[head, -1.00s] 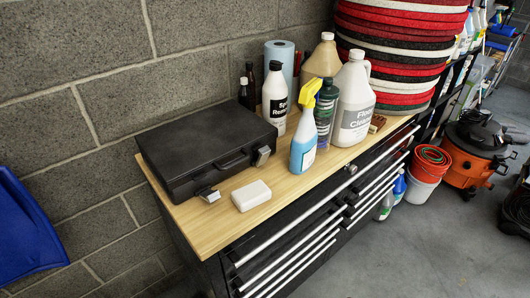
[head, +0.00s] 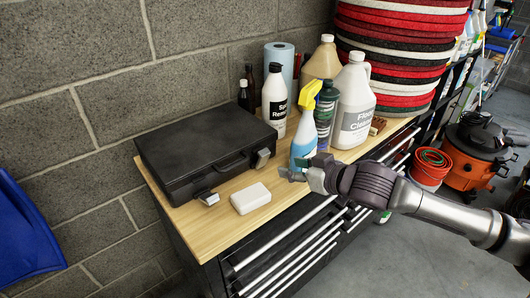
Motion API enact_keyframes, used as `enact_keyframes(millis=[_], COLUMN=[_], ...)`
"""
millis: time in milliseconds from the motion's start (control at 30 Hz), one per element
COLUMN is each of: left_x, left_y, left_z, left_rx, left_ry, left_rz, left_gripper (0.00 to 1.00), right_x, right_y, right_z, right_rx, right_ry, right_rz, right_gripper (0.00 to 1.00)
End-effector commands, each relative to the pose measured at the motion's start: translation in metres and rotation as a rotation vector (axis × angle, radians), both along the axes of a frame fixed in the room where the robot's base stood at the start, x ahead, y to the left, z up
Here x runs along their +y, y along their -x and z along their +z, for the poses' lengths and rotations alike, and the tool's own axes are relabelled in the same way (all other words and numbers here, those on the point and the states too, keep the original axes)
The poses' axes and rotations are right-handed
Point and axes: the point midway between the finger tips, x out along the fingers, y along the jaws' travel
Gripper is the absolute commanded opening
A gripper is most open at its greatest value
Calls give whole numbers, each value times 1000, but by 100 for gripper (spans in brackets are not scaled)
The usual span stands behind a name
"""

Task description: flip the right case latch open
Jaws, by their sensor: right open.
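A closed black case (head: 200,142) lies on the wooden top of a tool cabinet, against the block wall. Its right latch (head: 263,158) is a small grey metal piece at the right end of the front side. Its left latch (head: 207,197) sticks out from the front side near the left corner. A handle (head: 232,163) sits between them. My right gripper (head: 284,174) is open and empty, to the right of and below the right latch, apart from it, in front of the blue spray bottle. My left gripper is not in view.
A white block (head: 251,198) lies on the wooden top (head: 190,219) in front of the case. A blue spray bottle with yellow head (head: 304,128), a white spot remover bottle (head: 275,105) and a floor cleaner jug (head: 353,100) stand right of the case. Cabinet drawers are below.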

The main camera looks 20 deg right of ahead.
Motion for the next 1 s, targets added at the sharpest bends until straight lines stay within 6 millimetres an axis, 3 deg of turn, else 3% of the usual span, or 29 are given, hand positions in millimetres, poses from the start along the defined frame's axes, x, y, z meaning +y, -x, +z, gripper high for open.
enact_keyframes(millis=[100, 267, 700, 1000], left_x=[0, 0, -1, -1], left_y=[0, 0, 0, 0], left_z=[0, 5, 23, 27], left_rx=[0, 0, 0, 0], left_ry=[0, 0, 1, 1], left_rz=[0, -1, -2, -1], left_gripper=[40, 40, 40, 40], right_x=[-12, -8, 24, 35], right_y=[-7, -20, -96, -123], right_z=[13, 11, -23, -37], right_rx=[-16, -18, -17, -17], right_ry=[-17, -25, -21, -18], right_rz=[-11, -13, -12, -12], right_gripper=[46, 46, 46, 46])
